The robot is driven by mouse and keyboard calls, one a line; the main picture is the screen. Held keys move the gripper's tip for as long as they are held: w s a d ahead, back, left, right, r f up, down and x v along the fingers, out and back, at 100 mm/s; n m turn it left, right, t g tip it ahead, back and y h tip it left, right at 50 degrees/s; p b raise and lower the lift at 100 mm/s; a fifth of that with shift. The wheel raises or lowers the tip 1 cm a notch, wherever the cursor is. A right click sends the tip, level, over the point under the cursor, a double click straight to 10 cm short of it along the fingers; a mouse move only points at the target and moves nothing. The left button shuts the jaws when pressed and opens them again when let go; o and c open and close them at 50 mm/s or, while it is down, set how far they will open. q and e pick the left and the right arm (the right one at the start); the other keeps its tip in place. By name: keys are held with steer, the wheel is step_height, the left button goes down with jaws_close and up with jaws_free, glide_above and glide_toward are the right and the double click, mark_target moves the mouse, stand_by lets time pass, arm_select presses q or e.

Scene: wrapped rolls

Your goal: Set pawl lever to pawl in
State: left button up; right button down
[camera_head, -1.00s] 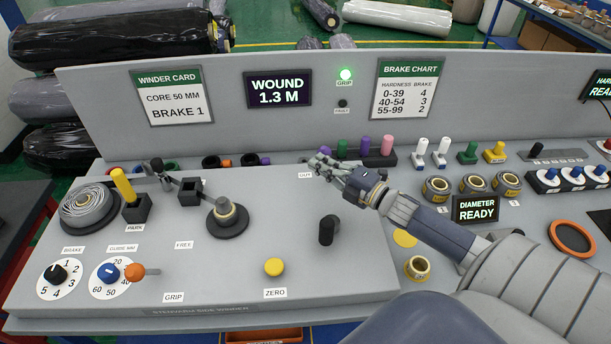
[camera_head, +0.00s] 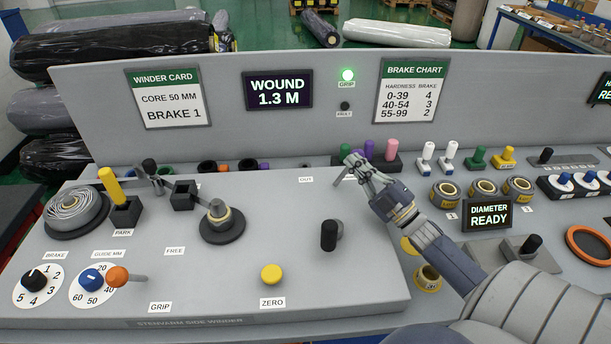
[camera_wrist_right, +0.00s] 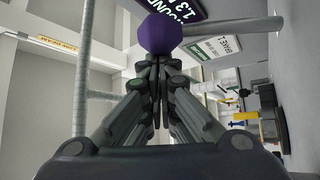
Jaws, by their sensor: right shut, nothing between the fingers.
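A purple ball knob (camera_wrist_right: 160,34) on a grey rod (camera_wrist_right: 236,27) shows in the right wrist view, just beyond the fingertips. It looks like the pawl lever, but no label beside it is readable there. In the head view my right gripper (camera_head: 352,165) is at the back edge of the grey panel, right of the OUT label (camera_head: 306,180). The gripper hides most of what lies behind it, so the lever is not clear there. My right gripper (camera_wrist_right: 155,70) is shut and empty; I cannot tell whether it touches the knob. My left gripper is out of view.
A black-knobbed lever (camera_head: 329,236) stands on the panel below the gripper. A rack of coloured pegs (camera_head: 391,150) is close behind it. A yellow ZERO button (camera_head: 272,275) and a yellow-handled lever (camera_head: 110,186) are farther off.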

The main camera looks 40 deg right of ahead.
steer(key=shift+s+f, duration=0.1)
stand_by(0.7)
steer(key=v, duration=0.3)
steer(key=shift+s+d+f, duration=0.1)
steer(key=shift+s+f, duration=0.05)
steer(key=s+d, duration=0.1)
steer(key=s, duration=1)
steer(key=shift+s+d+r, duration=0.2)
steer(key=shift+s+d, duration=0.05)
steer(key=shift+d, duration=0.15)
